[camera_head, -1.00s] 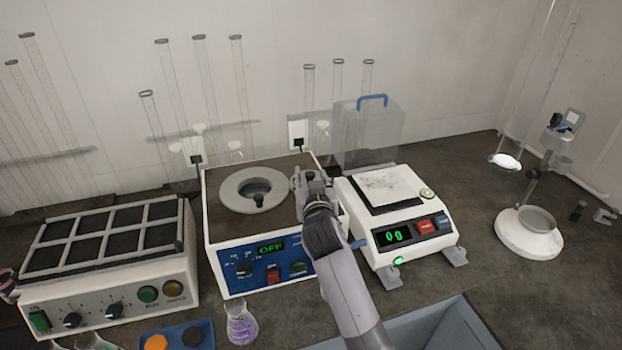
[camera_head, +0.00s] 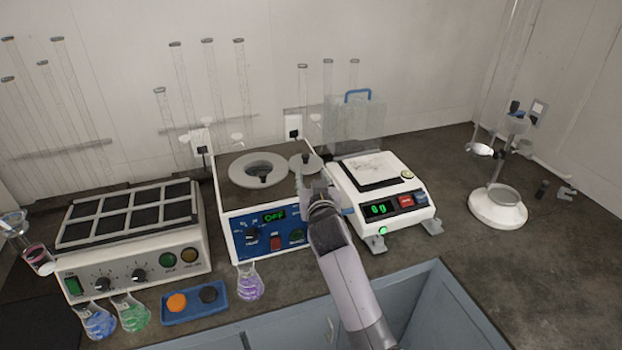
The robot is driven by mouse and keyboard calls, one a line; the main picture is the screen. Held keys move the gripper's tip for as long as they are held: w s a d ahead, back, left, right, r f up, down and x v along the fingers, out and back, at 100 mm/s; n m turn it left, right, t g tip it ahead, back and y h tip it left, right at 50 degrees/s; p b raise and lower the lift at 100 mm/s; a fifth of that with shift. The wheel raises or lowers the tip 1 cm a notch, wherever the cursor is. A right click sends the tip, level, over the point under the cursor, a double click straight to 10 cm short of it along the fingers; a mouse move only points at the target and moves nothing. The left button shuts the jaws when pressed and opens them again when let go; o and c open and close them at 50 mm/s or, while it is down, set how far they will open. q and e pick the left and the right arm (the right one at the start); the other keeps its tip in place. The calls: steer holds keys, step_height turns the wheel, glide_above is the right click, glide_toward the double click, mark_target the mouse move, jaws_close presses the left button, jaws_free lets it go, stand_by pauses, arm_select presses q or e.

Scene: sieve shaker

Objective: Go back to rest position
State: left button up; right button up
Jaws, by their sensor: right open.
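My right gripper (camera_head: 309,178) is open, its arm reaching up from the bottom of the view. It is over the gap between the blue-fronted device (camera_head: 225,192) and the white balance (camera_head: 404,218). A small grey disc with a knob (camera_head: 305,161) shows just beyond the fingers; I cannot tell whether they touch it. The blue-fronted device has a grey ring (camera_head: 240,168) on top with a dark knob inside, and its display reads OFF. My left gripper is not in view.
A white multi-well block (camera_head: 195,247) stands at left, with coloured flasks (camera_head: 134,317) and a blue tray (camera_head: 220,307) in front. A clear box with a blue handle (camera_head: 357,96) is behind the balance. A white stand (camera_head: 497,210) is at right. Bare counter (camera_head: 480,260) lies between.

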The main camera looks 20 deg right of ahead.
steer(key=s+d+f+g, duration=0.3)
steer(key=s+f+g, duration=0.2)
steer(key=s+f, duration=0.8)
steer(key=s+a+f+n+g+y, duration=0.1)
steer(key=s+f+g, duration=0.15)
steer(key=s, duration=0.75)
steer(key=s+f+n+g+y, duration=0.1)
steer(key=s+g, duration=0.2)
steer(key=s, duration=0.7)
steer(key=s+a+f+n+g+y, duration=0.1)
steer(key=s+f+n+g, duration=0.1)
steer(key=s, duration=0.8)
step_height(320, 180, down, 27)
steer(key=s+g, duration=0.1)
steer(key=g, duration=0.1)
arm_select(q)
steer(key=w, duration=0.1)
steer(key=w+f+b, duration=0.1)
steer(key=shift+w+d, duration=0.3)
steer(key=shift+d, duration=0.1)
arm_select(e)
steer(key=s+d+f, duration=0.3)
steer(key=s+f, duration=1.3)
steer(key=shift+s+f+g, duration=0.35)
steer(key=shift+s, duration=0.05)
